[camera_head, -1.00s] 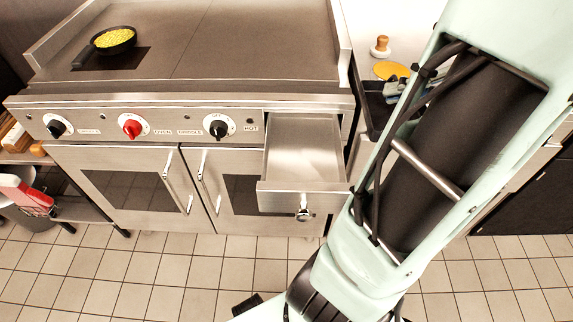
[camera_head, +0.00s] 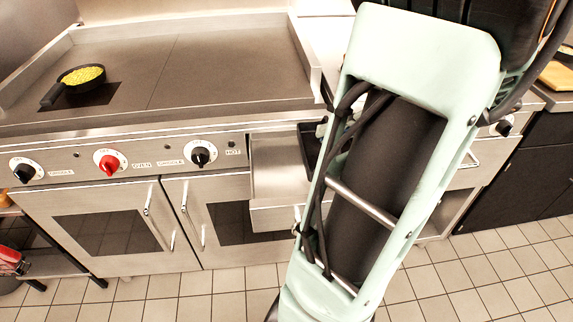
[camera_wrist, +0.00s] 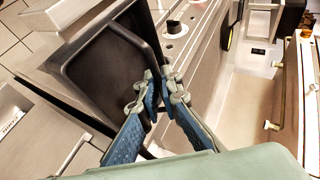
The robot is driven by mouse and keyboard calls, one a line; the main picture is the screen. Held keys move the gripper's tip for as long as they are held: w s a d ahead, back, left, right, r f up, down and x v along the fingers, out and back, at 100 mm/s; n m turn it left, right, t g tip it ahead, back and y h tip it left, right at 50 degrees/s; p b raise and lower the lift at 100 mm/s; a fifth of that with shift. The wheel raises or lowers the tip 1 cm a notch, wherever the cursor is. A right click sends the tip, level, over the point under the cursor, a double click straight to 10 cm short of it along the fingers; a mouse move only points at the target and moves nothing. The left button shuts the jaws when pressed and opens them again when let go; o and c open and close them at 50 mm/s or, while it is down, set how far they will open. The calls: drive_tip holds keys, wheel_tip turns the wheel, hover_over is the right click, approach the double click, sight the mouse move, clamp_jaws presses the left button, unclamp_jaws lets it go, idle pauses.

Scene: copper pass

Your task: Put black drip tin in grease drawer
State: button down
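The black drip tin (camera_wrist: 105,62) fills the upper left of the wrist view, tilted there, with its hollow inside showing. My gripper (camera_wrist: 158,98) has its blue fingers on either side of the tin's near wall and looks shut on it. In the head view only a dark part of the tin (camera_head: 309,146) shows, just right of the drawer; my arm hides the rest. The grease drawer (camera_head: 280,168) is pulled open under the griddle's right end, and the visible part of its inside is bare. My arm covers its right front.
The griddle (camera_head: 190,65) stands above and behind the drawer, with a pan of yellow food (camera_head: 80,78) at its left. Knobs (camera_head: 200,153) line its front panel. Oven doors (camera_head: 105,228) are shut below. The tiled floor (camera_head: 215,297) in front is clear.

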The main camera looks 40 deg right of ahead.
sight(308, 146)
drive_tip(key=x, duration=0.5)
drive_tip(key=shift+w+d+r+b, duration=0.1)
drive_tip(key=shift+w+r+b, duration=0.1)
drive_tip(key=shift+w+b, duration=0.1)
drive_tip(key=w+f, duration=0.1)
drive_tip(key=w+a+f+b, duration=0.1)
drive_tip(key=f, duration=0.1)
drive_tip(key=w+f, duration=0.2)
drive_tip(key=shift+a+f, duration=0.15)
drive_tip(key=shift+a, duration=0.25)
drive_tip(key=shift+w+f+b, duration=0.1)
drive_tip(key=shift+f+b, duration=0.55)
drive_tip(key=shift+f, duration=1)
drive_tip(key=shift+f, duration=0.2)
drive_tip(key=c, duration=2.6)
unclamp_jaws()
drive_tip(key=o, duration=0.4)
drive_tip(key=shift+o, duration=0.2)
